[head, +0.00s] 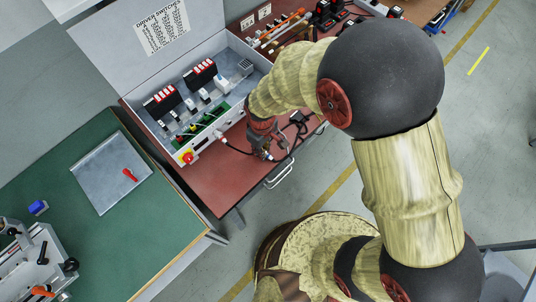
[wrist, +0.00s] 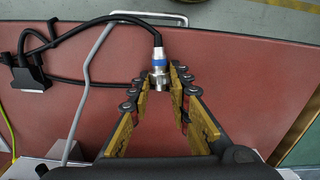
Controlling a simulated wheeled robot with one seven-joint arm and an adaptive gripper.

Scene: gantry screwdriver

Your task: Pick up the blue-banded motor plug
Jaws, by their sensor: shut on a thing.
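The blue-banded motor plug (wrist: 158,68) is a silver metal cylinder with a blue ring and a black cable at its far end. In the wrist view it sits between the tips of my gripper (wrist: 158,84), and the fingers are shut on it. In the head view my gripper (head: 263,150) is over the red worktop (head: 215,180), near its front edge. The plug is too small there to make out clearly.
A metal handle (wrist: 100,70) stands along the worktop's edge. The black cable loops to a black holder (wrist: 31,76) at the left. An open control box (head: 205,136) with driver switches stands behind. A green bench (head: 110,240) is at the left.

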